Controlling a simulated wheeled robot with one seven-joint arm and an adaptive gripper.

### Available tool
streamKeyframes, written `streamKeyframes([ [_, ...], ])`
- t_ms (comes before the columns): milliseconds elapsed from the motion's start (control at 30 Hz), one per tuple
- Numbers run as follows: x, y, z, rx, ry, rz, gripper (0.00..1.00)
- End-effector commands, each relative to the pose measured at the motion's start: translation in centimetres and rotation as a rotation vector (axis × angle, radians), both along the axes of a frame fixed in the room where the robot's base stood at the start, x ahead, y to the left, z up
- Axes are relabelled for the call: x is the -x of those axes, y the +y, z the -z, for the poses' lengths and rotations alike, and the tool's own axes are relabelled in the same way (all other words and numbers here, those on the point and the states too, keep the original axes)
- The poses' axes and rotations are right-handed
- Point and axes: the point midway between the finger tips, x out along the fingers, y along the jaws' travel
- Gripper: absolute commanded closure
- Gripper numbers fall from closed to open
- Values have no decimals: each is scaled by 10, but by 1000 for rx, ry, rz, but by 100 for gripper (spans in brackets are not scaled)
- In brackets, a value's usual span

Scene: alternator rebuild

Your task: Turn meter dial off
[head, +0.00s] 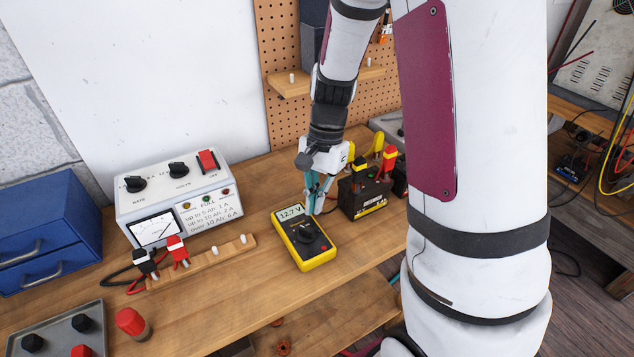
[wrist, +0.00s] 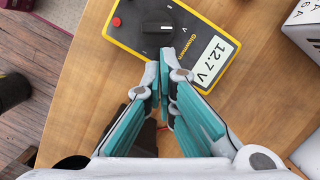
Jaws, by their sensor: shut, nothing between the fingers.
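The yellow multimeter (head: 305,240) lies face up on the wooden bench, its display reading 12.7 V. It also shows in the wrist view (wrist: 196,17). Its black round dial (head: 307,233) sits at the middle of its face; in the wrist view the dial (wrist: 158,28) has a white pointer mark beside a "V" label. My gripper (head: 316,210) is shut and empty, with teal-padded fingers.
A black battery (head: 362,196) with red and yellow caps stands right of the meter. A white charger box (head: 180,190) and a wooden peg rail (head: 205,262) with red and black clamps lie to the left. A grey tray (head: 95,318) is front left. Bench left of the meter is partly clear.

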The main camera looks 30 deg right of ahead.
Motion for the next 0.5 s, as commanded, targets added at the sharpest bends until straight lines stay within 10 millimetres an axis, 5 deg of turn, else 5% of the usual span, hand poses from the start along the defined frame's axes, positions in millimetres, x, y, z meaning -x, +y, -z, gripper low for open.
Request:
streamKeyframes([
  [200,3,5,22,-1,0,0,100],
  [500,3,6,27,0,-2,-1,100],
])
